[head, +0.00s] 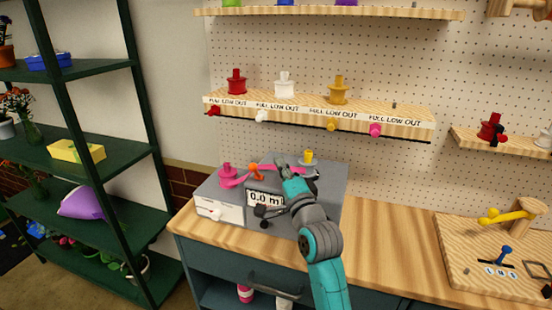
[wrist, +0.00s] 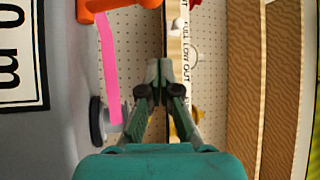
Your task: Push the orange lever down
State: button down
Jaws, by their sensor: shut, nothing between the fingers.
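The orange lever (head: 256,172) stands on top of the grey box (head: 325,185), in the middle of the head view. In the wrist view, part of the orange lever (wrist: 108,6) shows at the top left, cut off by the frame edge. My gripper (head: 280,161) is just to the right of the lever in the head view, over the box. In the wrist view its fingertips (wrist: 158,66) are together and hold nothing. They are apart from the lever in that view; the exact gap in depth is unclear.
A display (head: 266,199) is on the box front. A wooden shelf (head: 385,122) with labelled valves hangs behind.

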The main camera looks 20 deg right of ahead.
jog(key=s+d+f, duration=0.1)
jog(key=s+f, duration=0.2)
jog(key=s, duration=0.2)
jog(key=shift+d+f, duration=0.15)
jog(key=shift+f, duration=0.25)
jog(key=shift+s, duration=0.15)
